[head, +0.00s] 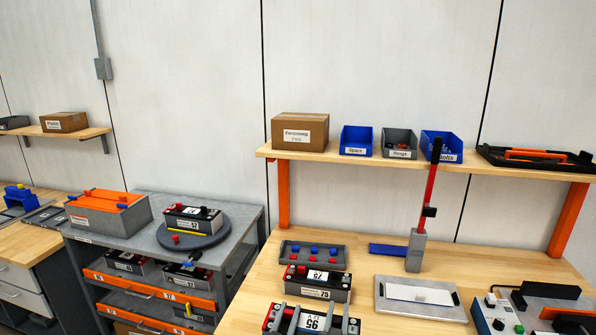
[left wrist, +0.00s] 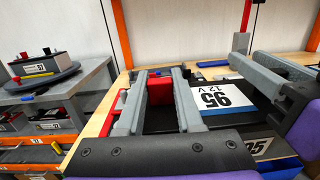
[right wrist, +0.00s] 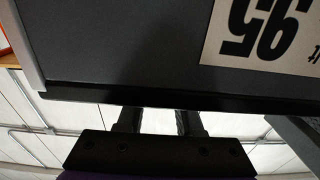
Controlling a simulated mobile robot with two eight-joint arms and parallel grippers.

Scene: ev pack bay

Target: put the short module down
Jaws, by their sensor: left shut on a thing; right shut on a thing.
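The black module labelled 95 (head: 312,321) is at the bottom edge of the head view, above or on the wooden bench; whether it touches the bench cannot be told. My left gripper (head: 284,319) is shut on its left end, by a red terminal (left wrist: 160,90) in the left wrist view. My right gripper (head: 339,321) is shut on its right end.
A module labelled 75 (head: 330,284) sits just behind it. Behind that is a grey tray (head: 286,262) with red and blue caps. A grey plate with a white sheet (head: 420,293) lies to the right. A red-posted stand (head: 416,250) rises behind.

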